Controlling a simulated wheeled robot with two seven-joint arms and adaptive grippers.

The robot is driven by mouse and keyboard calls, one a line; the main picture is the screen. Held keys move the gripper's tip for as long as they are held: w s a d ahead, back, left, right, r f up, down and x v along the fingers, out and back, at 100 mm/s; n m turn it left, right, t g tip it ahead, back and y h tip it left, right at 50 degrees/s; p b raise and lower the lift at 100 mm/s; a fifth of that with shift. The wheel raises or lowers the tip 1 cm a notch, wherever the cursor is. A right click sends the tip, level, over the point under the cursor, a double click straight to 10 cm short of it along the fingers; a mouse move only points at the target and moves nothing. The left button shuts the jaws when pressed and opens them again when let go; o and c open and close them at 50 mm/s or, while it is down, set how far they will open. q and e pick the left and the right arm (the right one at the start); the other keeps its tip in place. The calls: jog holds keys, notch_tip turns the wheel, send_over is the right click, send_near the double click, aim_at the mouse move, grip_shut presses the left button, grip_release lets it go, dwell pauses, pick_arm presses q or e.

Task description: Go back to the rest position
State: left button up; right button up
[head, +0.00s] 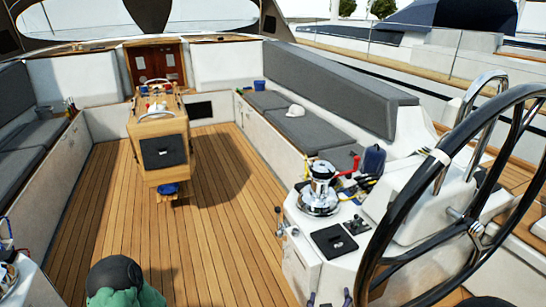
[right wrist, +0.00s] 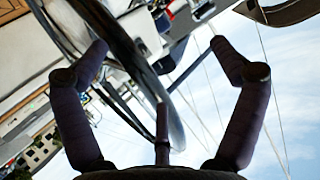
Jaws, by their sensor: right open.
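My right gripper (head: 330,299) shows only as two dark fingertips at the bottom edge of the head view, low in front of the white console. In the right wrist view my right gripper (right wrist: 157,46) is open, its two dark fingers spread wide with nothing held between them. The black steering wheel rim (right wrist: 115,45) passes across the view behind the fingers; I cannot tell how close it is. My left gripper is not in view.
The large black steering wheel (head: 400,190) stands at the right, beside the white console with a chrome winch (head: 320,188). A wooden table (head: 158,125) stands mid-cockpit. Grey cushioned benches (head: 345,85) line the sides. The teak floor (head: 220,240) is clear between table and console.

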jog(key=s+a+f+n+g+y, duration=0.1)
jog(key=s+a+f+g+y, duration=0.15)
jog(key=f, duration=0.55)
jog(key=s+a+f+n+g+y, duration=0.1)
jog(key=s+f+g+y, duration=0.2)
jog(key=f, duration=0.6)
jog(key=s+a+f+g+y, duration=0.1)
jog(key=s+a+f+g, duration=0.2)
jog(key=s+f+g, duration=0.4)
jog(key=s+f, duration=0.2)
jog(key=s, duration=0.4)
jog(key=shift+f+y, duration=0.25)
jog(key=shift+y, duration=0.1)
